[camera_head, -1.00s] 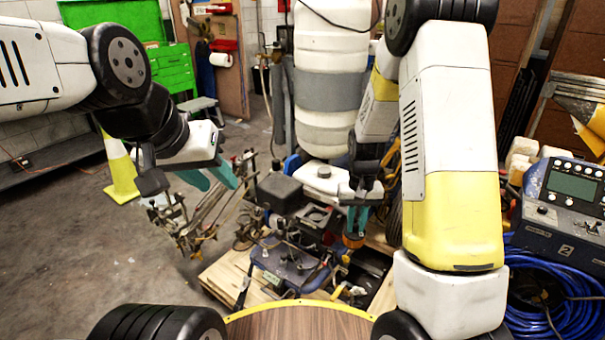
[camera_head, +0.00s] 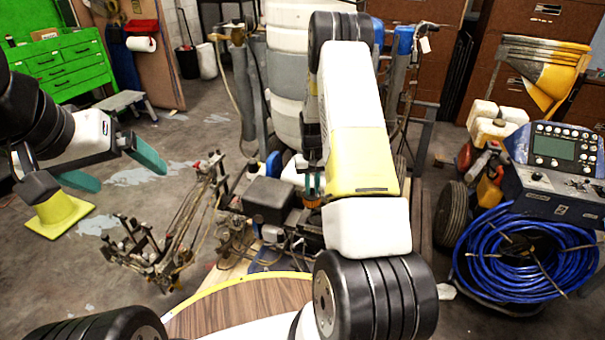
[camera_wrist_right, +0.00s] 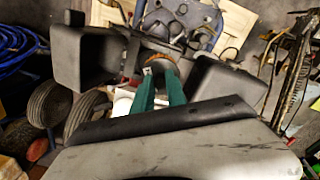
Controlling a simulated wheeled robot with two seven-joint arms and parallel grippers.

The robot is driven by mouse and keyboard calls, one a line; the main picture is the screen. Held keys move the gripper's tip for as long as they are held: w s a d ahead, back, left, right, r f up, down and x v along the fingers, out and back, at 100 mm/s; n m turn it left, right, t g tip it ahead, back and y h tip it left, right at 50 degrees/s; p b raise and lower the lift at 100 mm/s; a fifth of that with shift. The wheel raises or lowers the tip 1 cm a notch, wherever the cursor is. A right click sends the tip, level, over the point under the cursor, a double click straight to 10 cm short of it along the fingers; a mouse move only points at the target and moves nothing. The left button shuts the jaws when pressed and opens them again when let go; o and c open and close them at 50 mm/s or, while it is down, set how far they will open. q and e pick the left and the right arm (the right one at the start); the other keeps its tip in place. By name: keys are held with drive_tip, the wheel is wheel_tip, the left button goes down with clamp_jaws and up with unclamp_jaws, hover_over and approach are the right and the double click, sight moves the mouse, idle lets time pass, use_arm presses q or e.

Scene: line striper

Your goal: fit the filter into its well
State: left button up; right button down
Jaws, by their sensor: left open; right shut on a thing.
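My right gripper (camera_head: 312,184) points down with its teal fingers shut on the filter. The filter (camera_head: 312,202) shows as a small orange-brown band at the fingertips, left of my right forearm. In the right wrist view the fingers (camera_wrist_right: 160,92) reach to the orange rim of the filter (camera_wrist_right: 157,57). Most of the filter's body is hidden. The filter is over the line striper, just right of its black box (camera_head: 268,200). I cannot make out the well; my arm and the filter cover that area. My left gripper (camera_head: 118,167) is open and empty at the left, away from the machine.
A metal frame (camera_head: 180,230) stands left of the machine. A blue hose coil (camera_head: 525,260) and a control unit (camera_head: 560,175) are at right. Floor at left is fairly clear.

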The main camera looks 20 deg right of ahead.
drive_tip(key=d+f, duration=0.1)
drive_tip(key=w+d+f, duration=0.1)
drive_tip(key=d, duration=0.1)
drive_tip(key=shift+f, duration=0.2)
wheel_tip(320, 180, down, 6)
drive_tip(key=shift+w+d, duration=0.15)
drive_tip(key=shift+d, duration=0.05)
drive_tip(key=shift+f, duration=1.55)
idle(2.0)
drive_tip(key=c, duration=0.9)
unclamp_jaws()
drive_tip(key=shift+c, duration=0.2)
wheel_tip(320, 180, up, 7)
idle(0.8)
